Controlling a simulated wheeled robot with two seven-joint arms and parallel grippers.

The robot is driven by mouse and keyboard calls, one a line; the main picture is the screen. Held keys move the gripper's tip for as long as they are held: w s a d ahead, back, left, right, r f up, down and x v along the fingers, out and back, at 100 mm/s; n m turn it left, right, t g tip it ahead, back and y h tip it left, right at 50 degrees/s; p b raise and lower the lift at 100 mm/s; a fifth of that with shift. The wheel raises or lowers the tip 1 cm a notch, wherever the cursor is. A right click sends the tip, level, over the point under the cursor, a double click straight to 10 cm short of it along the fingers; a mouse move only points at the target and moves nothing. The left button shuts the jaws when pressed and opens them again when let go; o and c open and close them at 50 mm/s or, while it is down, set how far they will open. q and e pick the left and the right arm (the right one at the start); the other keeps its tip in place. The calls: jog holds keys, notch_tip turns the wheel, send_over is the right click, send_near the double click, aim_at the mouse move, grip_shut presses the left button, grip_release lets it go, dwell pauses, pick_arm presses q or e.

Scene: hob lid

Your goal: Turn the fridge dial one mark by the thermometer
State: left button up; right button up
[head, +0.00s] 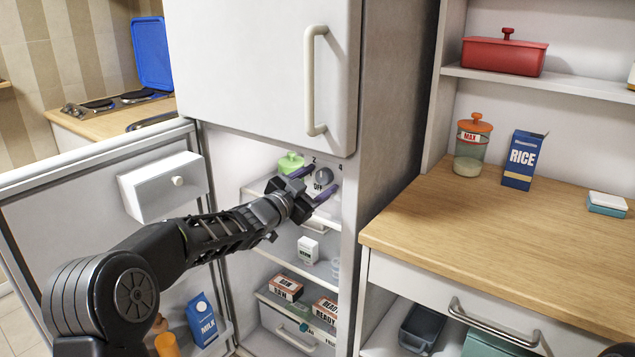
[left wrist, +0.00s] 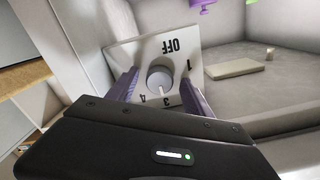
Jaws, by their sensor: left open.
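The grey fridge dial (head: 323,175) sits on a white panel inside the open fridge. In the left wrist view the dial (left wrist: 160,78) shows upside down, with OFF, 1, 3 and 4 around it; its white pointer mark is near the 3. My left gripper (head: 312,184) is open, its purple fingers on either side of the dial; I cannot tell whether they touch it. A small white block (head: 308,250) with dark lettering stands on the shelf below, too small to read surely; it may be the thermometer. My right gripper is not in view.
The open fridge door (head: 75,195) stands left of my arm. Labelled boxes (head: 287,288) and a drawer are lower in the fridge. The freezer door (head: 255,70) is shut above. A wooden counter (head: 480,240) stands right.

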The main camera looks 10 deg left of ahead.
pick_arm(q)
jog(key=shift+s, duration=0.1)
jog(key=v, duration=0.7)
jog(key=shift+s, duration=0.3)
jog(key=shift+a, duration=0.1)
